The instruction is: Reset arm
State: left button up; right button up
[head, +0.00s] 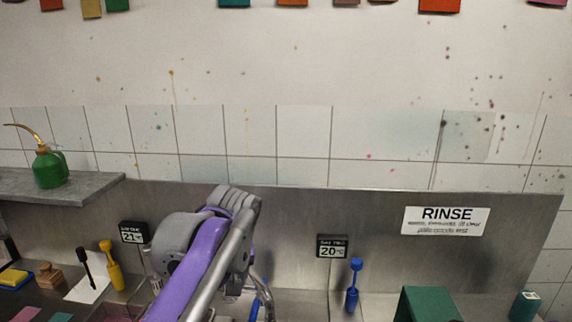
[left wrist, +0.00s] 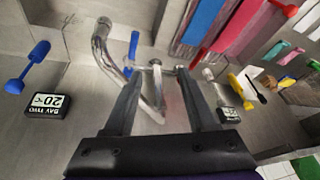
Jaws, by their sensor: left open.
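My left arm (head: 190,260), purple and grey, rises from the bottom of the head view in front of the steel splashback. Its gripper cannot be made out there. In the left wrist view my left gripper (left wrist: 159,76) is open, with two dark fingers apart. A silver tap (left wrist: 102,45) with a curved pipe shows beyond and partly between the fingers. I cannot tell whether they touch it. I see nothing held. My right gripper is in neither view.
A blue tool (head: 353,285) stands by the "20" display (head: 332,246). A yellow tool (head: 111,266) stands near the "21" display (head: 134,232). A green oil can (head: 50,168) sits on the left shelf (head: 95,186). A green box (head: 427,304) is at lower right.

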pick_arm(q)
jog(key=s+a+f+m+t+h, duration=0.1)
jog(key=s+a+f, duration=0.1)
jog(key=s+f, duration=0.7)
jog(key=s+a+f+m+t+h, duration=0.1)
jog(key=s+a+f+m, duration=0.1)
jog(key=s+f, duration=0.7)
notch_tip(320, 180, down, 3)
jog(key=shift+s+a+r+t, duration=0.1)
jog(key=shift+s+a+t, duration=0.25)
jog(key=shift+a, duration=0.35)
